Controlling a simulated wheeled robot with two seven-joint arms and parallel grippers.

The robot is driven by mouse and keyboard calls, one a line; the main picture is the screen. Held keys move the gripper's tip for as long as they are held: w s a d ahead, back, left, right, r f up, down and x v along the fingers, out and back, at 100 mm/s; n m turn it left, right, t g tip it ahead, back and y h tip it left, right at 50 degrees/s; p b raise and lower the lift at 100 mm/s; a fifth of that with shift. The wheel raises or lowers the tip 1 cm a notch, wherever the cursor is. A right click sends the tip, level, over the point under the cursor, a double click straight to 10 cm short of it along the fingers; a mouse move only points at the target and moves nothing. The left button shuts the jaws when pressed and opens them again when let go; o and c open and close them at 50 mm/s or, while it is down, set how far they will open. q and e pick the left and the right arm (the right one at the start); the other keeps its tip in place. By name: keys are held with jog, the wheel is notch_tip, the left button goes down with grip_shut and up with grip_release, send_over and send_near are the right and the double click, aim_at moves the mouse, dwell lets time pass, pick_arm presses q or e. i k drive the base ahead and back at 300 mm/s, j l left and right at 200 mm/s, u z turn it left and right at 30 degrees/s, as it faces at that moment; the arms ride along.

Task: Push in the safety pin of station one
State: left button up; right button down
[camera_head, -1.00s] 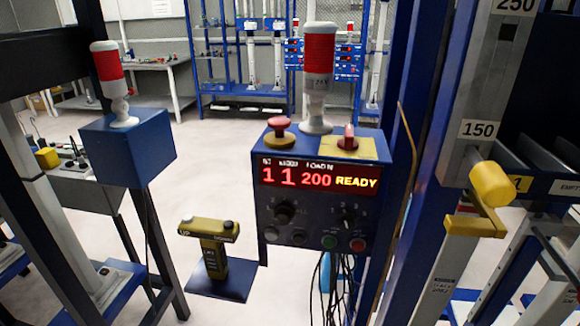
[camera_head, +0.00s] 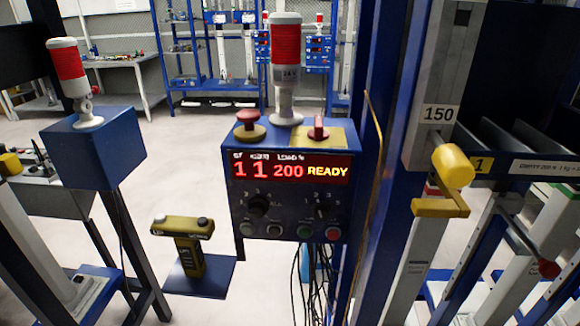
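A yellow cylindrical knob (camera_head: 453,164) on a yellow bracket (camera_head: 440,207) sits at the right, in front of a grey post (camera_head: 447,60) marked 150. It looks like a pin handle, but I cannot tell how far in it is. Neither of my grippers is in view.
A blue control box (camera_head: 290,200) reads 1 1 200 READY and carries a red-and-white lamp (camera_head: 285,65), a red mushroom button (camera_head: 248,120) and a red switch (camera_head: 318,128). A yellow-black pendant (camera_head: 184,245) stands on a blue plate. Blue posts and hanging cables flank the box. Pale floor is open behind.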

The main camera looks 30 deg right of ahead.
aim_at(549, 269)
jog(key=z, duration=2.6)
